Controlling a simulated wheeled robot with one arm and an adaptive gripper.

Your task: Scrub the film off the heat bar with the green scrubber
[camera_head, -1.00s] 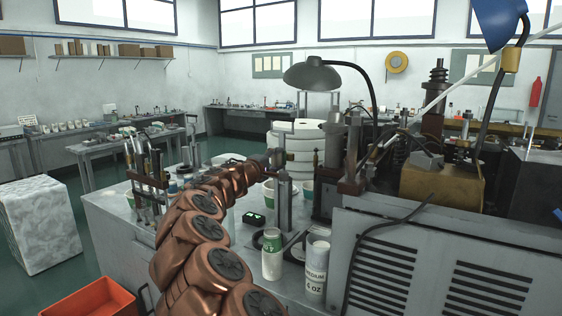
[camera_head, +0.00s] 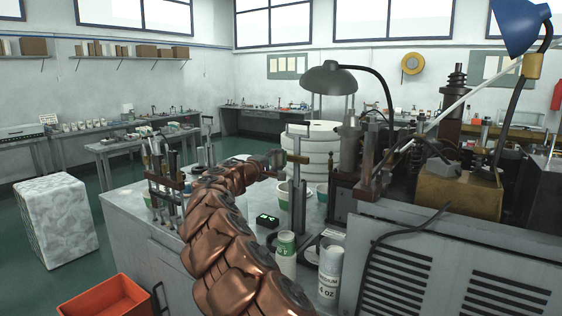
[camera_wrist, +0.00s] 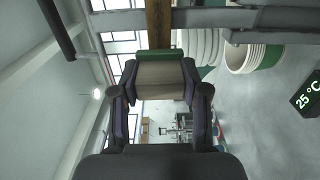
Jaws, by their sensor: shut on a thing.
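The scrubber (camera_wrist: 160,82) is a beige block with a green pad (camera_wrist: 158,54) along its far side in the wrist view. My gripper (camera_wrist: 160,100) is shut on the block, one finger on each side. A brown bar (camera_wrist: 158,24), seemingly the heat bar, runs away just beyond the green pad; whether they touch I cannot tell. No film can be made out on it. In the head view my gripper (camera_head: 277,158) is left of an upright metal post (camera_head: 298,195), with a brown bar (camera_head: 298,158) on it. The scrubber is not clear there.
A black display (camera_head: 268,220) sits on the bench; it reads 25 °C in the wrist view (camera_wrist: 306,96). A vented machine housing (camera_head: 430,270) fills the right.

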